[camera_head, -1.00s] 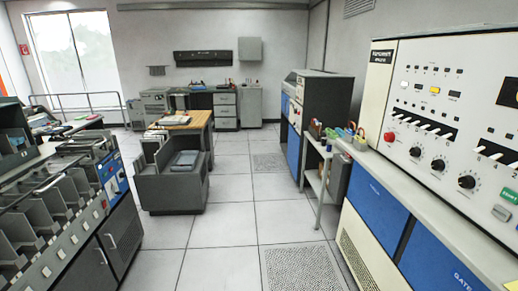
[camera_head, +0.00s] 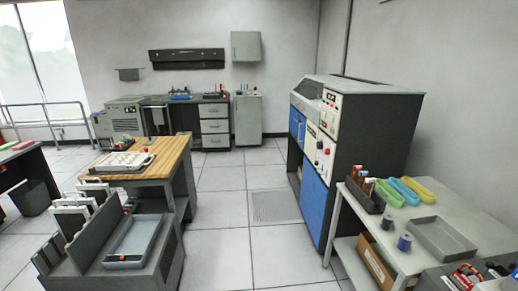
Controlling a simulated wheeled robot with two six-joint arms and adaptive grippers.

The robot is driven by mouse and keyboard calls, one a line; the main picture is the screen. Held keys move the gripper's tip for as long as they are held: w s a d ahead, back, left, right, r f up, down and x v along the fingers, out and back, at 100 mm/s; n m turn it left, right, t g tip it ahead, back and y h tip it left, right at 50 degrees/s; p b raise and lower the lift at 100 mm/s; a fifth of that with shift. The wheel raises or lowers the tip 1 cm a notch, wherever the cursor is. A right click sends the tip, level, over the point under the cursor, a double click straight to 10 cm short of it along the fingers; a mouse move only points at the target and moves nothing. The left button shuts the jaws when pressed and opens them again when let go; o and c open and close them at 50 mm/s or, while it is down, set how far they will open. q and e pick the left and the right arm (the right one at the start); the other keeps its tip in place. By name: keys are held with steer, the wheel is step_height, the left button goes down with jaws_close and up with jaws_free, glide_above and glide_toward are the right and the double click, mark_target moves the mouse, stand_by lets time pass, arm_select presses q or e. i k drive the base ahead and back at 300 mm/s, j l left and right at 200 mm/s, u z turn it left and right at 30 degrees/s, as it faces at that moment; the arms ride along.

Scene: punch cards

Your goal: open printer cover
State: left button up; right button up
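A tall dark-grey and blue machine (camera_head: 375,150) stands right of centre, with a control panel of small buttons and a red knob on its front. It may be the printer; I cannot tell for sure. A grey sloped lid or hood (camera_head: 308,88) on its upper front looks shut. Its far side is hidden. Neither of my grippers is in view.
A wooden-topped table (camera_head: 172,155) and a grey card unit (camera_head: 120,245) stand at the left. A white side table (camera_head: 355,215) with trays stands at the right. A desk with drawers (camera_head: 215,125) lines the back wall. The tiled aisle (camera_head: 220,210) is clear.

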mark_target(309, 87)
steer(key=i, duration=2.3)
steer(key=i+j, duration=0.1)
steer(key=i, duration=2.25)
steer(key=l+z, duration=0.05)
steer(key=l, duration=0.05)
